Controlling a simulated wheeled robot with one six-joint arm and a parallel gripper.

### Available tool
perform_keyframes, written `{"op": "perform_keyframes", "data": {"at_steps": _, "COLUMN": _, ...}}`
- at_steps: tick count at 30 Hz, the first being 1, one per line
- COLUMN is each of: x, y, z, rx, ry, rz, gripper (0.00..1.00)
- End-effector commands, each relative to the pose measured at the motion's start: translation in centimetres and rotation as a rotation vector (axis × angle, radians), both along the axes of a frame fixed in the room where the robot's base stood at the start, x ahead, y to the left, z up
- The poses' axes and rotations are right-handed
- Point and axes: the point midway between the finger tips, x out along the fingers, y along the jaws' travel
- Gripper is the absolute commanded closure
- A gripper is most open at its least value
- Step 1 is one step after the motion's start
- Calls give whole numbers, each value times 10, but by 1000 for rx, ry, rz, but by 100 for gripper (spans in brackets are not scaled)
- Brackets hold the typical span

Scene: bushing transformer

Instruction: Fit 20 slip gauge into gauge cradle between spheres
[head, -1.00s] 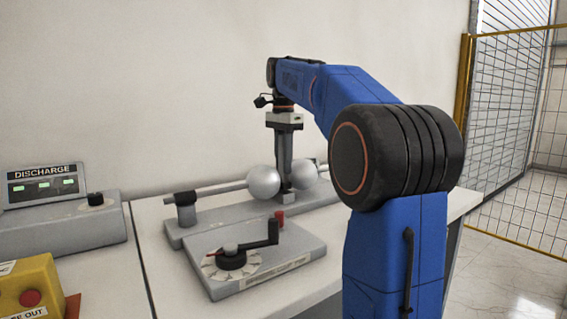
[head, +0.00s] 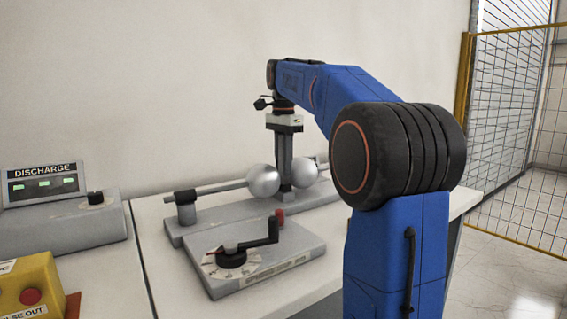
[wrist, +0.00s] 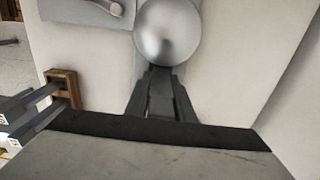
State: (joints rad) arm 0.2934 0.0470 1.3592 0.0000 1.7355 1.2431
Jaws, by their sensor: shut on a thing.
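My gripper (head: 286,186) points straight down between the two silver spheres, left sphere (head: 263,180) and right sphere (head: 304,172). In the wrist view its dark fingers (wrist: 160,82) are shut on a thin grey piece, seemingly the slip gauge (wrist: 160,98), mostly hidden between them. One sphere (wrist: 168,32) shows just beyond the fingertips there. A small grey block, seemingly the gauge cradle (head: 288,197), stands right under the fingertips on the rig's grey base (head: 215,228). I cannot tell whether the gauge is seated in it.
A grey control box with a crank handle and dial (head: 255,258) sits in front of the spheres. A discharge panel (head: 50,185) and a yellow box with a red button (head: 27,285) are at left. In the wrist view a wooden box (wrist: 62,88) lies left of the fingers.

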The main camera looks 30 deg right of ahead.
Motion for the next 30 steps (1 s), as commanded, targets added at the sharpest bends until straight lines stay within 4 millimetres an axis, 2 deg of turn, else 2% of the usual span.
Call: {"op": "perform_keyframes", "data": {"at_steps": 30, "x": 0, "y": 0, "z": -20, "rx": 0, "ry": -1, "rz": 0, "gripper": 100}}
